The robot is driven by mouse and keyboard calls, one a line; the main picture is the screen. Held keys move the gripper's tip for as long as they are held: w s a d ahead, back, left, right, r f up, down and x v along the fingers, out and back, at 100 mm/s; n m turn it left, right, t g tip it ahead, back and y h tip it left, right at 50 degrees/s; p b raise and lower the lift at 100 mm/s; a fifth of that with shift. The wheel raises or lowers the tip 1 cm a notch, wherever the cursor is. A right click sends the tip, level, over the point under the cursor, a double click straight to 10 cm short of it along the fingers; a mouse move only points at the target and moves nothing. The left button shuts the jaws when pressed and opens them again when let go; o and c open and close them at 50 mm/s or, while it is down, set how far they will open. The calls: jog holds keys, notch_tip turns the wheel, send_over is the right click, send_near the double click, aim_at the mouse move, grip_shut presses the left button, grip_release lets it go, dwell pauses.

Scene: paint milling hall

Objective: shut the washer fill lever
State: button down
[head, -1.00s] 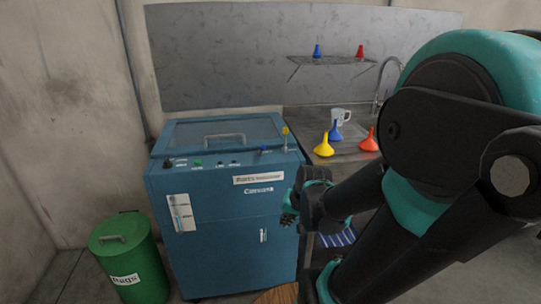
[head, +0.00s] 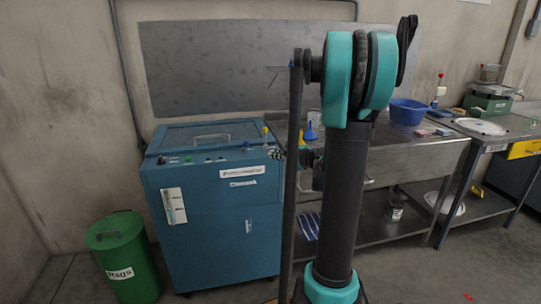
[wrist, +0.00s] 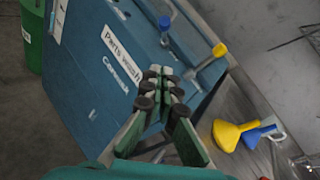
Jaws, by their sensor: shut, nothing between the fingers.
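The blue parts washer (head: 210,225) stands left of centre with a lid on top. Two small levers are at its top right: one with a yellow tip (head: 266,132) and one with a blue tip (head: 247,146). In the wrist view they show as a blue handle (wrist: 165,24) and a yellow handle (wrist: 219,50) on a grey stem. I cannot read which is the fill lever. My gripper (head: 279,154) is at the washer's upper right edge. In the wrist view my gripper (wrist: 160,82) is shut and empty, in front of the levers and apparently apart from them.
A steel sink bench (head: 405,165) adjoins the washer on the right. A yellow funnel (wrist: 228,134) and a blue funnel (wrist: 255,134) stand on it near the gripper. A blue basin (head: 408,111) is farther right. A green rags bin (head: 125,262) stands at the left.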

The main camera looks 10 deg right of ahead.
jog(key=w+a, duration=0.6)
jog(key=w, duration=0.2)
jog(key=shift+w+a+f, duration=0.2)
jog(key=shift+w+a, duration=0.15)
jog(key=shift+w, duration=0.05)
jog(key=shift+r, duration=0.1)
jog(key=shift+w+r, duration=0.15)
jog(key=shift+r, duration=0.05)
